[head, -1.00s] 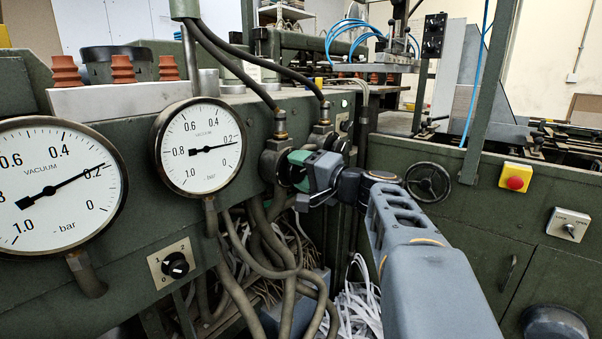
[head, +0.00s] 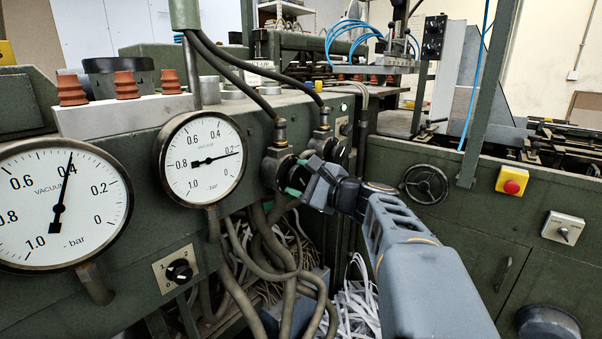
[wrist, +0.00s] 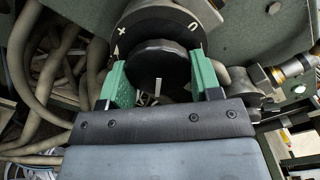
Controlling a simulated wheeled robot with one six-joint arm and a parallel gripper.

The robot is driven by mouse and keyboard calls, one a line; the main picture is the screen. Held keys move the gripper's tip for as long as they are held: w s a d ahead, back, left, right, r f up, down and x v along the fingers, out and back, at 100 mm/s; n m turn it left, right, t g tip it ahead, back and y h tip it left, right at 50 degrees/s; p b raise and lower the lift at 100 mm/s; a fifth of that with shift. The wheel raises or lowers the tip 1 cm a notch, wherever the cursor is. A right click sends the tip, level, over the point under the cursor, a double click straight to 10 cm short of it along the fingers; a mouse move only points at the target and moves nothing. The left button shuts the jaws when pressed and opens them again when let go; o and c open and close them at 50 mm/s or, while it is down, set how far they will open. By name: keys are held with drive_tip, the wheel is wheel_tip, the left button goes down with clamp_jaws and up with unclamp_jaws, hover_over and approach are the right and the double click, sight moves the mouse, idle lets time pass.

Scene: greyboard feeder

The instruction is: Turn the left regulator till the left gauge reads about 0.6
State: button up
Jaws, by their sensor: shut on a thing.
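The left gauge (head: 85,220) is a white vacuum dial at the left of the head view; its black needle points at about 0.4. The left regulator (head: 274,167) is on the green machine, right of the second gauge. My gripper (head: 293,178) is at its front, tilted, with the knob mostly hidden there. In the wrist view, the dark round knob (wrist: 158,58) sits between the green fingers of my gripper (wrist: 161,76), which are shut on its sides. A white line on the knob points down in the picture. A plus and a 0 are marked on the plate behind it.
The second gauge (head: 202,158) reads about 0.2. The right regulator (head: 339,151) is close beside my gripper. Hoses (head: 290,275) hang below. A small rotary switch (head: 180,271) is under the gauges. A red stop button (head: 511,187) is on the right panel.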

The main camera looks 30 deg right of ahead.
drive_tip(key=m+p, duration=0.2)
drive_tip(key=m, duration=0.2)
drive_tip(key=shift+r+p, duration=0.1)
drive_tip(key=shift+p, duration=0.25)
drive_tip(key=shift+a+m+p, duration=0.1)
drive_tip(key=shift+m+p, duration=0.7)
drive_tip(key=shift+m, duration=0.4)
drive_tip(key=shift+f, duration=0.2)
drive_tip(key=o, duration=0.9)
drive_tip(key=shift+s, duration=0.1)
drive_tip(key=p+v, duration=0.1)
drive_tip(key=v, duration=1.2)
drive_tip(key=shift+s, duration=0.35)
